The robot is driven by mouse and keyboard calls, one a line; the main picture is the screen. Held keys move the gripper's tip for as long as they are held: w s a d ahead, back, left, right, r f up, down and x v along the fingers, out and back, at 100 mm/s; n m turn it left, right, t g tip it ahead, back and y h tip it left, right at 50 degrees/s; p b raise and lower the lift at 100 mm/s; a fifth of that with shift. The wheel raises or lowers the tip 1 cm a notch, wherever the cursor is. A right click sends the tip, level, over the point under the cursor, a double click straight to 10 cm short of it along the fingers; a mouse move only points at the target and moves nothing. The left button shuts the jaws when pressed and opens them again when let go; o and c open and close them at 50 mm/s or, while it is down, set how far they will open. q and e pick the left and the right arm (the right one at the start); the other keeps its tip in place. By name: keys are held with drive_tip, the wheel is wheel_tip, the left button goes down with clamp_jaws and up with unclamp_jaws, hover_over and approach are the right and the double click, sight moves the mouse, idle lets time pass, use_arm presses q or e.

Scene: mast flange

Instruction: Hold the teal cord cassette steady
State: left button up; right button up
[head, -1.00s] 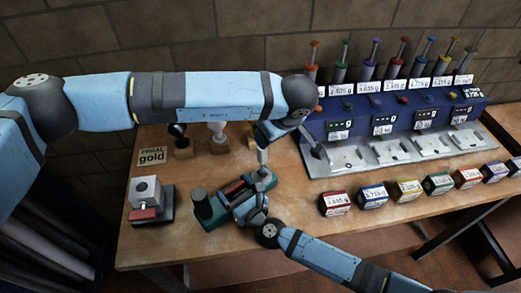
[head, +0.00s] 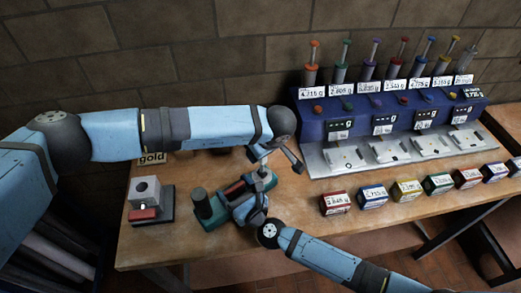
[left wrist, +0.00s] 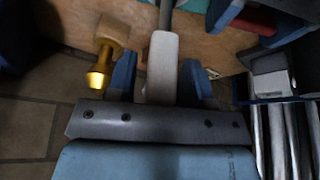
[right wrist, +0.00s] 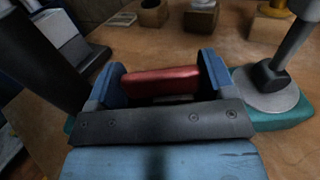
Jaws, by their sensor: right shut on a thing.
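The teal cord cassette (head: 208,223) lies on the wooden bench, with a dark green cylinder on its left end. In the right wrist view its teal base (right wrist: 278,121) carries a grey disc with a grey upright post. My right gripper (head: 241,193) is shut on the red bar (right wrist: 160,82) of the cassette. My left gripper (head: 272,155) is just above the cassette's far right end. In the left wrist view a light grey block with a rod (left wrist: 162,65) lies between its blue fingers. A narrow gap shows on one side, so the grip is unclear.
A grey block on a dark stand with a red front (head: 146,203) stands left of the cassette. Several coloured labelled boxes (head: 335,203) line the bench's right side, before a blue dispenser rack (head: 390,112). A gold-tipped piece (left wrist: 99,70) shows in the left wrist view.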

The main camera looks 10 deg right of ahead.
use_arm(q)
clamp_jaws()
drive_tip(key=shift+w+d+f+m+g+y, duration=0.25)
drive_tip(key=shift+w+d+g+y, duration=0.15)
drive_tip(key=shift+d+y, duration=0.4)
drive_tip(key=shift+w+d+f+m+g+y, duration=0.15)
drive_tip(key=shift+w+d+f+g+y, duration=0.15)
drive_tip(key=shift+d+g+y, duration=0.45)
drive_tip(key=shift+w+d+f+m+g+y, duration=0.25)
drive_tip(key=shift+w+d+y, duration=0.25)
drive_tip(key=shift+y, duration=0.45)
drive_tip(key=shift+s, duration=0.1)
drive_tip(key=shift+o, duration=0.9)
unclamp_jaws()
drive_tip(key=shift+r, duration=0.1)
drive_tip(key=shift+d, duration=0.1)
wheel_tip(320, 180, up, 10)
